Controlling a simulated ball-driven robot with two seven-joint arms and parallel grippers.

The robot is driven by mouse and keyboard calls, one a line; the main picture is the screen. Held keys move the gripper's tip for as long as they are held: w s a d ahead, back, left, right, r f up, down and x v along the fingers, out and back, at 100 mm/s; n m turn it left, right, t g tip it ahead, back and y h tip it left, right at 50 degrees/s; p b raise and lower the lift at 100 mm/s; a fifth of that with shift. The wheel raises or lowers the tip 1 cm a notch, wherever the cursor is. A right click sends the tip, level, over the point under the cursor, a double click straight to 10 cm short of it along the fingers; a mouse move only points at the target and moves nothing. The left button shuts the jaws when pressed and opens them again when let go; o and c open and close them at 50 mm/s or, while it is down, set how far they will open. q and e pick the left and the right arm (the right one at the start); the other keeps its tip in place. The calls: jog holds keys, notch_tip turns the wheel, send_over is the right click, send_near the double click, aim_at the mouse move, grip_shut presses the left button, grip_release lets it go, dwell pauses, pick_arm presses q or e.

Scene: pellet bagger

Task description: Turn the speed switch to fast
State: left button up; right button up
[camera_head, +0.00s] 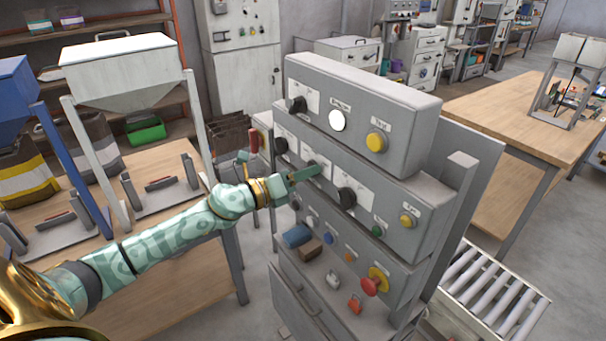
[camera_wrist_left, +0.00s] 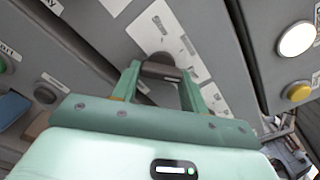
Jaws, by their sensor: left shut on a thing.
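My left gripper (camera_head: 306,173) reaches in from the left to the middle row of the grey control panel (camera_head: 372,95). Its green fingers (camera_wrist_left: 160,85) are shut on a dark rotary switch knob (camera_wrist_left: 162,66), one finger on each side. The knob sits on a white label plate (camera_wrist_left: 185,45). The print is too small to read, so I cannot tell the switch's name or setting by its lettering. In the head view the fingers hide most of this knob. My right gripper is not in view.
Other black knobs sit beside it, one at lower right (camera_head: 347,198) and one at upper left (camera_head: 280,146). Below are a red mushroom button (camera_head: 374,283) and small lamps. A white lamp (camera_head: 338,121) and yellow button (camera_head: 377,141) are above. A roller conveyor (camera_head: 490,292) stands at right.

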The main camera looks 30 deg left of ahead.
pick_arm(q)
jog(key=o, duration=1)
jog(key=b+v, duration=0.2)
jog(key=v, duration=1.4)
jog(key=shift+s, duration=0.25)
